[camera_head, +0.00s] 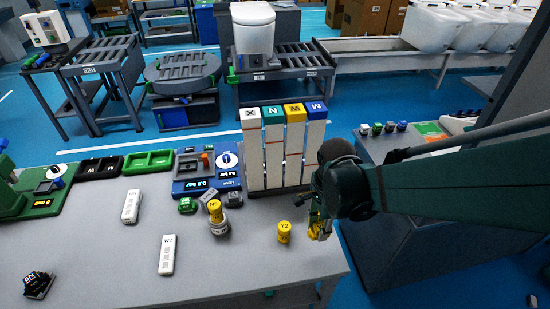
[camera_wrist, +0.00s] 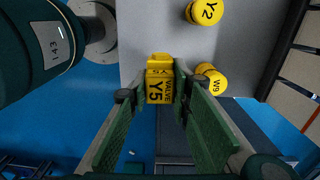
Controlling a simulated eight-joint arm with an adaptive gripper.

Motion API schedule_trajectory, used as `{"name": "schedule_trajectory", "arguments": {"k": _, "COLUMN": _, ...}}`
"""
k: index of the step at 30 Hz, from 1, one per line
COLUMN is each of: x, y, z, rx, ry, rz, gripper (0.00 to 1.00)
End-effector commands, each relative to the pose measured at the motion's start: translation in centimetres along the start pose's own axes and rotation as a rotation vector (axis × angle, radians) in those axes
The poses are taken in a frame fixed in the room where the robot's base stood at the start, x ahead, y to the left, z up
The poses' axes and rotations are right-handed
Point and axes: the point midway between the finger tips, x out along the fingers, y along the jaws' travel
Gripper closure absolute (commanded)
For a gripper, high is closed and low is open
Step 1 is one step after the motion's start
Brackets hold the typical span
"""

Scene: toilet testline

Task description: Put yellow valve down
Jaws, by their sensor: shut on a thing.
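In the wrist view my gripper (camera_wrist: 158,92) is shut on a yellow valve marked Y5 (camera_wrist: 159,84), with a green finger on each side. The valve appears over the table edge, with blue floor below it; I cannot tell whether it touches the table.
Another yellow piece (camera_wrist: 210,78) stands close beside the right finger. White labelled blocks (camera_head: 168,255) lie on the table (camera_head: 110,265). A rack of tall white panels (camera_head: 273,155) stands behind the gripper.

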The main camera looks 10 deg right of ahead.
Motion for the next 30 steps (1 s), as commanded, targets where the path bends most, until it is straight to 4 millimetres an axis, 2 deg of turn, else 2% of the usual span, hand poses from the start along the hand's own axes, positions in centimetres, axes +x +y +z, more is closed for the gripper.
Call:
{"name": "schedule_trajectory", "arguments": {"k": 15, "x": -1.0, "y": -8.5, "z": 2.4, "rx": 0.015, "ry": 0.000, "rz": 0.000, "gripper": 0.93}}
{"name": "schedule_trajectory", "arguments": {"k": 30, "x": -0.5, "y": -16.7, "z": 5.8, "rx": 0.034, "ry": 0.000, "rz": 0.000, "gripper": 0.93}}
